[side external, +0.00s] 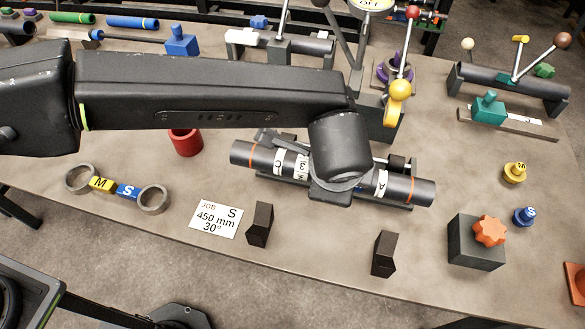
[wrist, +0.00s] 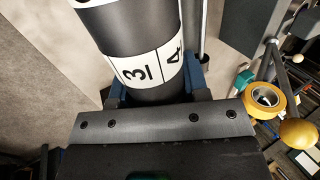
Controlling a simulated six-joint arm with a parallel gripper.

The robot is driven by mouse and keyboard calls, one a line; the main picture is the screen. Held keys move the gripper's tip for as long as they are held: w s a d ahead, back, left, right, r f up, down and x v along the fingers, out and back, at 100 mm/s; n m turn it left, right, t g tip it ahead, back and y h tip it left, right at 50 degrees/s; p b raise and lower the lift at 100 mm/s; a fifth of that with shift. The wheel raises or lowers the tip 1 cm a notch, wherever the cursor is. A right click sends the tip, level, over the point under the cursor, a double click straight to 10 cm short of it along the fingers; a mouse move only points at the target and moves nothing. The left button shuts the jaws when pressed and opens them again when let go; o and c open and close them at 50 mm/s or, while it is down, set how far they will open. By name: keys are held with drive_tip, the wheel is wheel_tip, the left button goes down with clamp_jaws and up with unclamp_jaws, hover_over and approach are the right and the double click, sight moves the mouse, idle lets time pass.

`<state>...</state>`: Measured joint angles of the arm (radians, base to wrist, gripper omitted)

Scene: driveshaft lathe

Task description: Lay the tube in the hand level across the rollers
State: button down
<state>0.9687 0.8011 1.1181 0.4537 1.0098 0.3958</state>
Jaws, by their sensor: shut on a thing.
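The tube (side external: 263,159) is dark grey with orange rings near its ends and white labels reading C, 3 and A. It lies across the picture in the side view, slightly lower at the right. My gripper (side external: 334,190) is shut on its middle from above; my wrist hides most of the jaws. In the wrist view the tube (wrist: 135,35) shows a 3 and 4 label, with blue-grey fingers of my gripper (wrist: 155,88) on both sides. A roller stand lies directly below and behind the tube, with a dark roller (side external: 397,163) showing. I cannot tell whether the tube touches the rollers.
A post with a yellow ball (side external: 400,89) and red-tipped lever stands close behind the tube. Two black blocks (side external: 260,224) (side external: 384,253) and a job card (side external: 216,218) lie in front. A dark block with an orange knob (side external: 489,232) is at right. A two-ring gauge (side external: 117,188) lies left.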

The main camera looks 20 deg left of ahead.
drive_tip(key=shift+w+d+r, duration=0.15)
drive_tip(key=shift+w+d, duration=0.05)
drive_tip(key=shift+d, duration=0.35)
drive_tip(key=shift+w+f, duration=0.6)
drive_tip(key=shift+w, duration=0.45)
drive_tip(key=shift+w+f, duration=0.6)
drive_tip(key=shift+w, duration=0.45)
drive_tip(key=shift+w+f, duration=0.6)
drive_tip(key=shift+w, duration=0.45)
drive_tip(key=shift+w+f, duration=0.2)
drive_tip(key=shift+w, duration=0.7)
drive_tip(key=shift+w+f, duration=0.2)
drive_tip(key=shift+w, duration=0.7)
drive_tip(key=shift+w+f, duration=0.1)
drive_tip(key=shift+f, duration=1.2)
